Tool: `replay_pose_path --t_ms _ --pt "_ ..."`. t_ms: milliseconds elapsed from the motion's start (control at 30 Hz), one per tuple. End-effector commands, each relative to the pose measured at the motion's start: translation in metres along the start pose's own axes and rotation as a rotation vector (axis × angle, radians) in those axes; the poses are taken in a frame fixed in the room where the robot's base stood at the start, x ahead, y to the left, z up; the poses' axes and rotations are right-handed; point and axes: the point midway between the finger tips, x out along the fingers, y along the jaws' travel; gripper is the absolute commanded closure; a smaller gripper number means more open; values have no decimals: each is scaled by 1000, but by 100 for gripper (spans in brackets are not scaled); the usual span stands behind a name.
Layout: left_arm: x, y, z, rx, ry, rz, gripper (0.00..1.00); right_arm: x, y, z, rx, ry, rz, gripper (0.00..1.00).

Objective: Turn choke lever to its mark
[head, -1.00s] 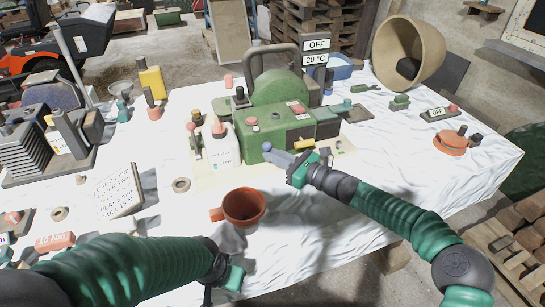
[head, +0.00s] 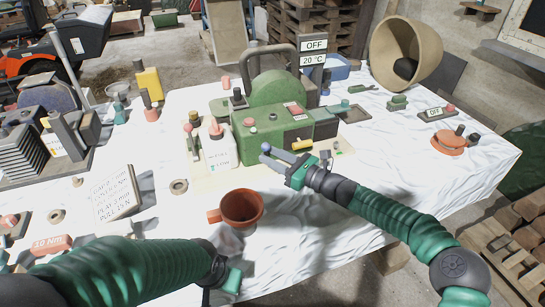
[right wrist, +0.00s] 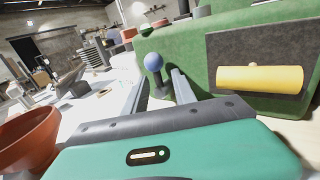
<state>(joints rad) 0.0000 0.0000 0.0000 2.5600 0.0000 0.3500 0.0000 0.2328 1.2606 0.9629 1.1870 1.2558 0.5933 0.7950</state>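A small lever with a blue ball knob (head: 266,147) stands in front of the green machine (head: 270,130). In the right wrist view its blue ball (right wrist: 153,62) and dark stem show between my two finger ends. My right gripper (head: 273,157) is open, with one finger on each side of the lever; I cannot tell whether either touches it. A yellow handle (right wrist: 260,78) sits on a dark plate on the machine's face, right of the fingers. No mark for the lever can be made out. My left gripper (head: 228,278) is at the bottom, its fingers not clearly seen.
A terracotta cup (head: 241,208) stands close in front of the machine. A white bottle (head: 220,146) is left of the lever. Signs reading OFF and 20 °C (head: 313,53) rise behind.

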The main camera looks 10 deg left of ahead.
Motion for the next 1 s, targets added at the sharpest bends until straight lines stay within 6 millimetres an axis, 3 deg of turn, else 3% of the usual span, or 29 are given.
replay_pose_path --t_ms 267,367,800,1000 --pt "0 0 0 0 0 0 100 -8 -1 1 0 -1 -1 68" --pt "0 0 0 0 0 0 100 -26 -2 1 0 0 -3 68" --pt "-5 0 -1 0 0 0 100 -146 -1 0 1 0 -2 68" --pt "-6 0 -1 0 0 0 100 -167 -1 -1 0 0 0 68"
